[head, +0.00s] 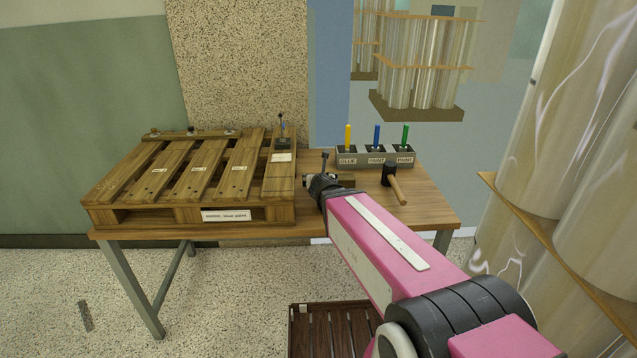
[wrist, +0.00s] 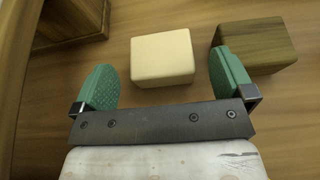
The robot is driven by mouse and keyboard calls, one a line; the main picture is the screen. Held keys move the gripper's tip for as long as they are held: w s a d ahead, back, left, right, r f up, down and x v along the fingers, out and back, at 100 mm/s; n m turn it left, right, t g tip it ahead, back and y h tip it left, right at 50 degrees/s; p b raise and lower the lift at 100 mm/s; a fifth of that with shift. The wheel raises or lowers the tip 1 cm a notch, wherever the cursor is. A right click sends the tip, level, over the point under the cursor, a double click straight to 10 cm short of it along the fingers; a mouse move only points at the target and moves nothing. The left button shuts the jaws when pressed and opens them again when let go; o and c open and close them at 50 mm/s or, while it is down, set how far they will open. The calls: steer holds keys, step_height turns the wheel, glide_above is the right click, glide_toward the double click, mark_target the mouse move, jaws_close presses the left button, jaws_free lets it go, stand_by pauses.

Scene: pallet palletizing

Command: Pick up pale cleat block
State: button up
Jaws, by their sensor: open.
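The pale cleat block (wrist: 162,57) is a cream, rounded-edged block lying on the brown tabletop in the wrist view. My gripper (wrist: 161,78) is open, with a green pad on either side of the block; gaps show between the block and both pads. Nothing is held. In the head view my gripper (head: 320,181) is over the table just right of the pallet, and I cannot make out the pale block there. A darker brown wooden block (wrist: 257,42) lies right of the pale one, partly behind the right pad.
A wooden pallet (head: 180,212) fills the table's left side; its corner (wrist: 75,22) shows in the wrist view. Bins labelled glue and paint (head: 376,161) stand at the back right, with a mallet (head: 395,186) in front. The table's front right (head: 430,208) is clear.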

steer(key=x, duration=0.4)
steer(key=c, duration=1)
steer(key=shift+o, duration=0.2)
steer(key=shift+r, duration=0.15)
